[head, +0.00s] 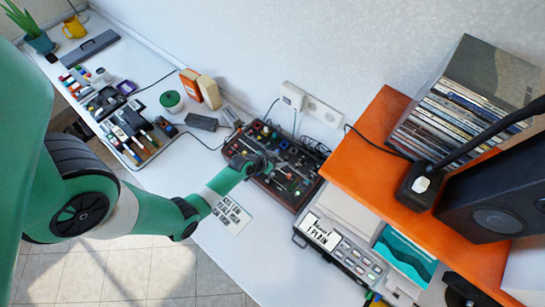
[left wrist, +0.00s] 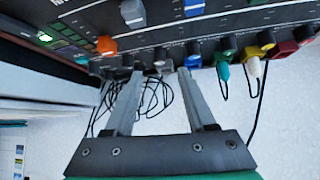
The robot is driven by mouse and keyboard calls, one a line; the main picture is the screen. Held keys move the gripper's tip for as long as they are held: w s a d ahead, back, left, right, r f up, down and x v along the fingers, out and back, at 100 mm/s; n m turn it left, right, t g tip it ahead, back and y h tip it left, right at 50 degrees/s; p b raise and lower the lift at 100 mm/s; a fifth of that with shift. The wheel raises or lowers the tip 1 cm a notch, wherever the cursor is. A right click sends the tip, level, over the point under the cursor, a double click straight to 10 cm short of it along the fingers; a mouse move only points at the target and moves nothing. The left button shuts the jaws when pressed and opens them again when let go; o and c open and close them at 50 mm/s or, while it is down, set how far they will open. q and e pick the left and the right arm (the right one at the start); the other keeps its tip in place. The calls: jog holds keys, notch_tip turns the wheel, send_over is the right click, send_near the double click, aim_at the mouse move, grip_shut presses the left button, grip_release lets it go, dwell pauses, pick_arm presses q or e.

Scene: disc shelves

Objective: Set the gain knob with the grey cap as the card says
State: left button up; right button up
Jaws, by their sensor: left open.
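The mixer (head: 300,177) is a dark panel in a brown case on the white table, with many small knobs and faders. In the left wrist view its panel (left wrist: 160,32) fills the top. My left gripper (left wrist: 159,74) is open, its fingertips at the row of knobs along the panel's edge. A greyish knob (left wrist: 162,61) shows between the fingertips; I cannot tell if they touch it. A blue knob (left wrist: 193,60) is just right of them. In the head view my left gripper (head: 258,165) hides part of the mixer. A printed card (head: 231,214) lies in front; its text is too small to read surely.
Teal, white, yellow and red plugs (left wrist: 254,66) with cables stand to the right in the wrist view. An orange shelf (head: 372,160) with discs and a speaker (head: 490,213) rises at the right. A grey device (head: 350,258) bears another card (head: 320,232). Pens and tools (head: 130,130) lie left.

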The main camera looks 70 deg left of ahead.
pick_arm(q)
jog(key=p+v, duration=0.1)
jog(key=v, duration=0.5)
pick_arm(e)
notch_tip(320, 180, up, 2)
jog(key=shift+r, duration=0.15)
pick_arm(q)
jog(key=shift+r, duration=0.1)
